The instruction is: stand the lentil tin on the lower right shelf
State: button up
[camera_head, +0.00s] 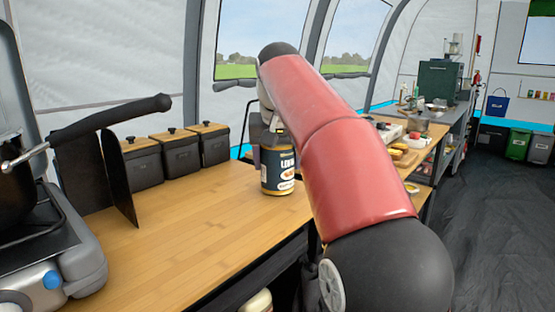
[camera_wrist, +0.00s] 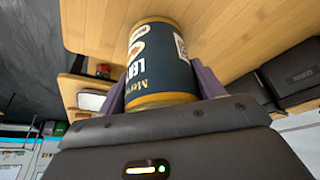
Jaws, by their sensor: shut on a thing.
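The lentil tin (camera_head: 278,178) is dark blue with a gold rim and a white label. It is upright at the wooden counter, near its far end; I cannot tell whether its base touches the wood. In the wrist view the tin (camera_wrist: 160,65) sits between the two purple-grey fingers of my gripper (camera_wrist: 162,88), which is shut on it. In the head view my red arm hides much of the gripper. A low wooden shelf (camera_head: 418,197) shows to the right, below counter height and partly hidden by my arm.
Three dark canisters with wooden lids (camera_head: 178,155) line the counter's back. A camping stove (camera_head: 60,265) with a dark pan stands at the left. Food and trays (camera_head: 402,153) crowd the counter beyond my arm. The wooden counter (camera_head: 190,215) is clear in the middle.

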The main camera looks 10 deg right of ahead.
jog(key=shift+f, duration=0.15)
jog(key=o, duration=1.3)
